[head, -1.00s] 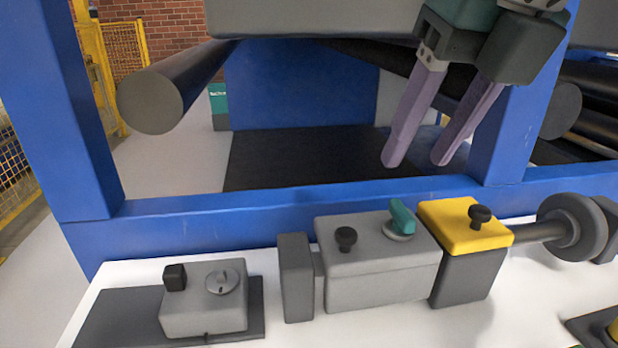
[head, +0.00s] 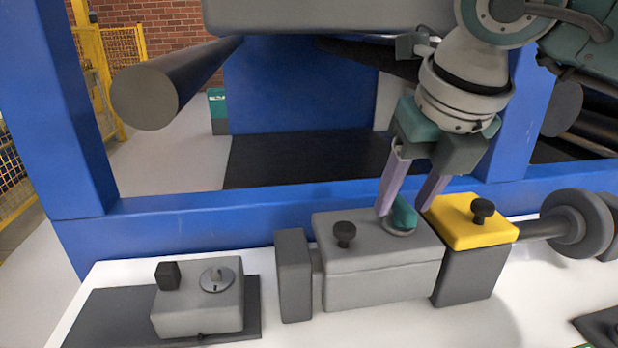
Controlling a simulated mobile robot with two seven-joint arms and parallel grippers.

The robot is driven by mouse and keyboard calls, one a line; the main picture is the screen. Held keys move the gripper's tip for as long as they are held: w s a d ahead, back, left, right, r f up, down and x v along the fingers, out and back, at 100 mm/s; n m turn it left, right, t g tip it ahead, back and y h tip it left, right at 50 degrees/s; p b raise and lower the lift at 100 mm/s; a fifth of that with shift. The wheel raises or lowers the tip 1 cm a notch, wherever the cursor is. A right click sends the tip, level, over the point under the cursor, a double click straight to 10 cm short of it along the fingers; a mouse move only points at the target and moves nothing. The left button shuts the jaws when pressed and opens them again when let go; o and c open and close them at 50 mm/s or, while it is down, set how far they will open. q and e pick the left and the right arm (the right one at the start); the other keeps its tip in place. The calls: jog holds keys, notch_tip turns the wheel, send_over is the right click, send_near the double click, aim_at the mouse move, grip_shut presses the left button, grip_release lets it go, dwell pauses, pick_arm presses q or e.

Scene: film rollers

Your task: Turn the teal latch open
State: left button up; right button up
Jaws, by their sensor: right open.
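The teal latch (head: 404,214) stands on a round grey base on top of the grey box (head: 385,275), near the box's right end. My right gripper (head: 401,212) is open and points down over the latch. Its two pale purple fingers are on either side of the latch, the left one overlapping its edge in the picture. I cannot tell whether either finger touches it. My left gripper is not in view.
A black knob (head: 344,233) stands on the grey box left of the latch. A yellow-topped block (head: 472,234) with a black knob adjoins on the right. A smaller grey box (head: 198,312) with a dial is at left. The blue frame beam (head: 220,222) runs behind.

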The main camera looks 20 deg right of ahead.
jog(key=shift+c, duration=0.2)
grip_shut()
